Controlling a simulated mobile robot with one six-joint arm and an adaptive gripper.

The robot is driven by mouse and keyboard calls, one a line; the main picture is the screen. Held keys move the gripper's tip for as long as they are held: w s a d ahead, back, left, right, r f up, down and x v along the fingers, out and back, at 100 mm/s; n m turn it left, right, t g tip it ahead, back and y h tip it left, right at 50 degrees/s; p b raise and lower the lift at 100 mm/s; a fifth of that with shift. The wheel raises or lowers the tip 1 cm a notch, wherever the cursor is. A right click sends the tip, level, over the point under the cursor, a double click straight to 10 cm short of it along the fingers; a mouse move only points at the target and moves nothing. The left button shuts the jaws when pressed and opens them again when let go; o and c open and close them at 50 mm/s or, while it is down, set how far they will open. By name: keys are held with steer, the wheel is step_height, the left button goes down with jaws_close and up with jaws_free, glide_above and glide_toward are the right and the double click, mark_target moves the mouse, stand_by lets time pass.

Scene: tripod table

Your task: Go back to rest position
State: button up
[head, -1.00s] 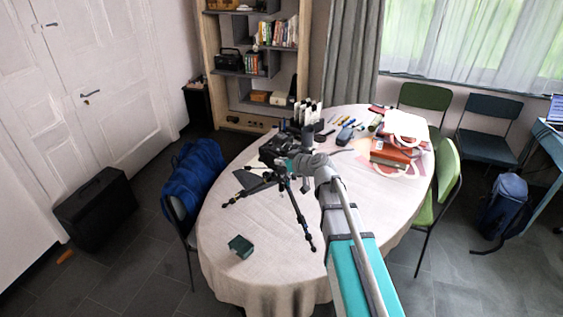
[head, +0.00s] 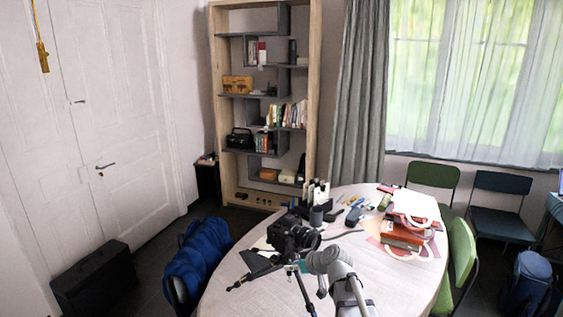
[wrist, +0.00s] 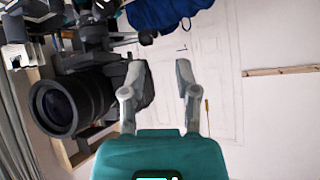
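My gripper (wrist: 160,66) is open and empty in the wrist view, its two grey fingers spread with the white door showing between them. In the head view my grey wrist is low in the middle, and the fingers cannot be made out clearly.
The oval table (head: 385,285) bears red boxes (head: 402,236) and pens at its far side. A blue bag (head: 197,265) on a chair is at left, a green chair (head: 460,260) at right. A black case (head: 95,280) stands by the door. A shelf (head: 312,100) is behind.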

steer(key=s+d+f+m+g+h, duration=0.3)
steer(key=s+d, duration=0.3)
steer(key=s, duration=0.4)
steer(key=s+d+f+m+g+h, duration=0.4)
steer(key=s+d, duration=0.3)
steer(key=s, duration=0.2)
steer(key=shift+s+f+m+h, duration=0.25)
steer(key=shift+s+m+h, duration=0.05)
steer(key=shift+s+h, duration=0.1)
